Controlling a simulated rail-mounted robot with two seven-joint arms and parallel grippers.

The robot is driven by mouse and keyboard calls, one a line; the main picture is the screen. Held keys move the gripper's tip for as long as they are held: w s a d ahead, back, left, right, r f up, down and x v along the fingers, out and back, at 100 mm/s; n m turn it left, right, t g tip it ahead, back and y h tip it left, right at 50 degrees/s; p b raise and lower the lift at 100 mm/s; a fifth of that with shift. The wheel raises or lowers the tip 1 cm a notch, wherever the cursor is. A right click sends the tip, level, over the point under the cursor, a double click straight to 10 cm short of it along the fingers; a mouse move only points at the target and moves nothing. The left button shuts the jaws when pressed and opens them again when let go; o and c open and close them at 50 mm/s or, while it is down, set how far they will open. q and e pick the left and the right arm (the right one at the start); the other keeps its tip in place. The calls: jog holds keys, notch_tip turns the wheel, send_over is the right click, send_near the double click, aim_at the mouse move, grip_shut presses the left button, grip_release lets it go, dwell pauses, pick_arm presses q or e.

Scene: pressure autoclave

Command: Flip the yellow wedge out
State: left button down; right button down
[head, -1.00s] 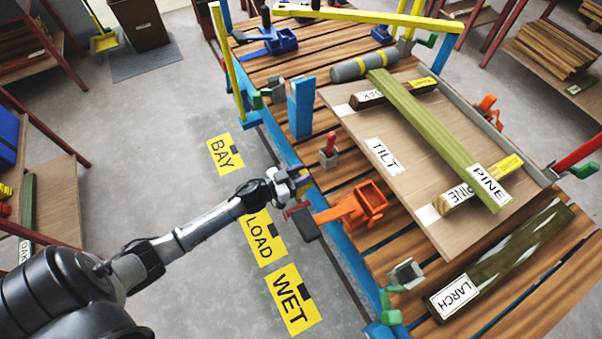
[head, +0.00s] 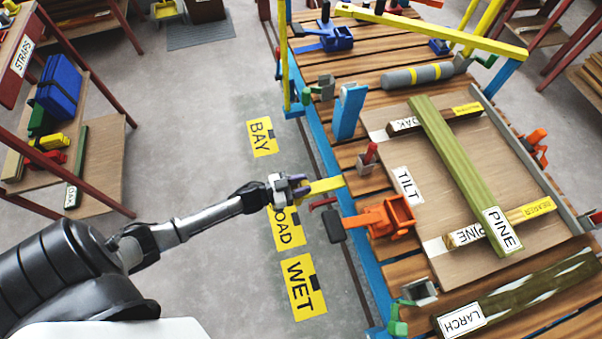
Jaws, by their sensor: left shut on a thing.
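My left gripper (head: 300,188) is in the middle of the head view, at the blue near rail (head: 318,140) of the slatted table. It is shut on the yellow wedge (head: 326,186), a short yellow bar that points right from the jaws over the rail. The jaws hide the wedge's near end. My right gripper is not in view.
An orange clamp (head: 385,218) with a black-ended handle (head: 333,226) sits just below the wedge. A red-handled block (head: 368,158) and a blue post (head: 348,112) stand above right. The TILT board (head: 420,210) carries labelled timbers.

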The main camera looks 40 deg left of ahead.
pick_arm(q)
jog(key=shift+r, duration=0.1)
jog(key=c, duration=1.1)
grip_release()
jog(key=shift+s, duration=0.1)
jog(key=shift+c, duration=0.2)
jog(key=o, duration=0.3)
jog(key=shift+s+a, duration=0.2)
jog(key=shift+o, duration=0.2)
jog(key=shift+w+d, duration=0.1)
jog(key=shift+w, duration=0.05)
jog(key=p+v, duration=0.2)
jog(key=v, duration=1.1)
jog(key=shift+s, duration=0.35)
